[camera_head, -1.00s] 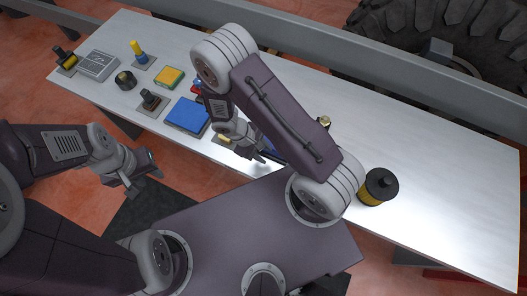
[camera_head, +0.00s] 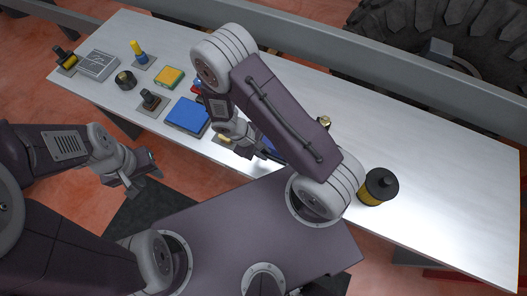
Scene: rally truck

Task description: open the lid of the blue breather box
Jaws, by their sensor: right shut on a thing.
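A blue part (camera_head: 269,146) shows at the table's near edge, mostly hidden behind my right arm; it looks like part of a blue box, and its lid cannot be made out. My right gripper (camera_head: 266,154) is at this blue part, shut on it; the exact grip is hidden. A flat blue box (camera_head: 187,116) lies further left on the table. I cannot tell from its look which of the two is the breather box. My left gripper (camera_head: 146,181) is open and empty, off the table's near edge.
A large tyre (camera_head: 460,30) is behind.

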